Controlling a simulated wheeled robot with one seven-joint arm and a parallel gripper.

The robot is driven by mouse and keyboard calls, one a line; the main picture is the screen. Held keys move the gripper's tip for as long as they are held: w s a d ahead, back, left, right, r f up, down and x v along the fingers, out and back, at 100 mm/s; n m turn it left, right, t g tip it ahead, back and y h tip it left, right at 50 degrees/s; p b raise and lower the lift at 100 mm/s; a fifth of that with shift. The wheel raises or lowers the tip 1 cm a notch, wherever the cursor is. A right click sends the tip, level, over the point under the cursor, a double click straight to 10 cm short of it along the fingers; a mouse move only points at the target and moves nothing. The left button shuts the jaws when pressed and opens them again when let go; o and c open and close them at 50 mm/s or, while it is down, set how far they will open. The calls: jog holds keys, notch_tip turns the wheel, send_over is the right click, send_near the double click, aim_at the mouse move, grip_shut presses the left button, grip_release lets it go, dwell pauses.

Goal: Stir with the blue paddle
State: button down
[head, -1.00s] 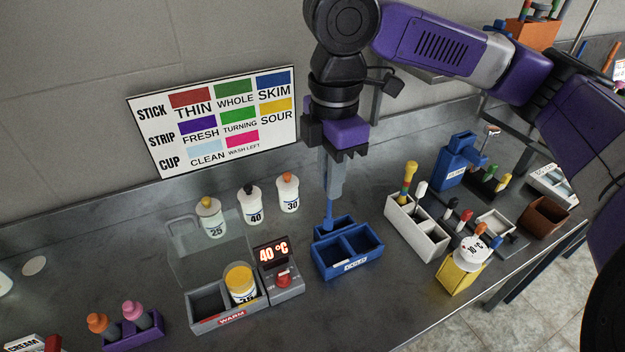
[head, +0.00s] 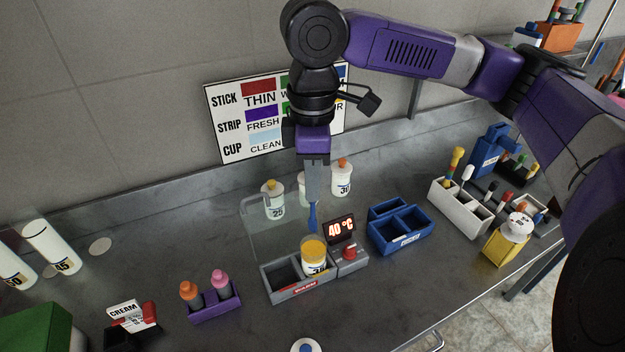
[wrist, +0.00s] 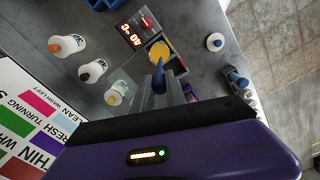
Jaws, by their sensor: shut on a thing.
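My gripper (head: 313,203) points down and is shut on the blue paddle (head: 313,219), which hangs upright below the fingers. The paddle (wrist: 159,77) also shows between the fingertips in the wrist view. A jar with yellow contents (head: 314,258) stands in the right compartment of the grey WARM holder (head: 299,290). In the head view the paddle's tip appears just above the jar's rim; in the wrist view it points toward the yellow contents (wrist: 160,50). The tip looks outside the jar, but its exact height over the rim is unclear.
A red-lit 40 °C display (head: 341,230) adjoins the WARM holder, with a clear panel (head: 270,225) behind. White bottles (head: 273,200) stand at the back. The blue divided box (head: 400,233) is to the right, and a purple rack (head: 215,304) is to the left.

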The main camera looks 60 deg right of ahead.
aim_at(312, 218)
jog(key=shift+r, duration=0.1)
jog(key=shift+d+f+b, duration=0.1)
jog(key=shift+f+b, duration=3.1)
jog(key=shift+f, duration=2.6)
